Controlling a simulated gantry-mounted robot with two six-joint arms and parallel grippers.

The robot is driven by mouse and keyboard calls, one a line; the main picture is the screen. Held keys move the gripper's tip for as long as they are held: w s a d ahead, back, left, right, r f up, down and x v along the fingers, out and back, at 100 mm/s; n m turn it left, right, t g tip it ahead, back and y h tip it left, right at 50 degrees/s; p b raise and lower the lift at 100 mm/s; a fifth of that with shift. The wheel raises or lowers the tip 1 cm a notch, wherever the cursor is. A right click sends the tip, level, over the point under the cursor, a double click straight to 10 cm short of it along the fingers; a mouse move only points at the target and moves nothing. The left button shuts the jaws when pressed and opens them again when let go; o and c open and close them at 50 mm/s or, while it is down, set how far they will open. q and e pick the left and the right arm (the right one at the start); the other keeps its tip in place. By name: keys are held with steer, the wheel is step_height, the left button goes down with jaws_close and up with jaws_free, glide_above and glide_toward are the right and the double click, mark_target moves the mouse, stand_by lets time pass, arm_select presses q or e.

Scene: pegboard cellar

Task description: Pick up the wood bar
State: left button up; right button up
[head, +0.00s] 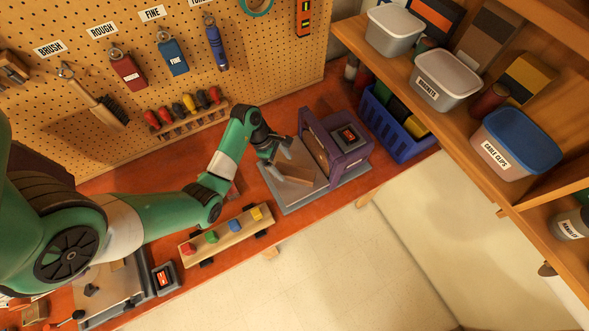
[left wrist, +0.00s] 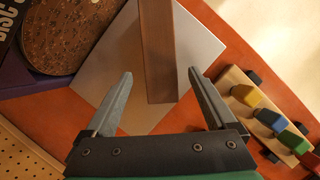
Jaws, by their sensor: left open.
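The wood bar (head: 296,169) is a plain brown block lying on the light grey plate (head: 284,203) in front of the purple disc sander (head: 350,155). In the left wrist view the bar (left wrist: 159,45) runs away from me, and its near end shows between my fingers. My left gripper (head: 279,150) is open, with its fingertips over the bar's near end. In the left wrist view the gripper (left wrist: 160,74) has a finger to each side of the bar, with gaps showing. I cannot tell how far above it they are. My right gripper is not in view.
A wooden rack (head: 225,236) with several coloured blocks stands near the bench's front edge. The sander's round disc (left wrist: 65,32) is close to the bar. A blue basket (head: 398,133) stands right of the sander. Hand tools hang on the pegboard (head: 270,70) behind.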

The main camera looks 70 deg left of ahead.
mark_target(288, 170)
arm_select(q)
steer(key=x, duration=0.4)
steer(key=shift+d, duration=0.15)
steer(key=shift+r, duration=0.1)
jaws_close()
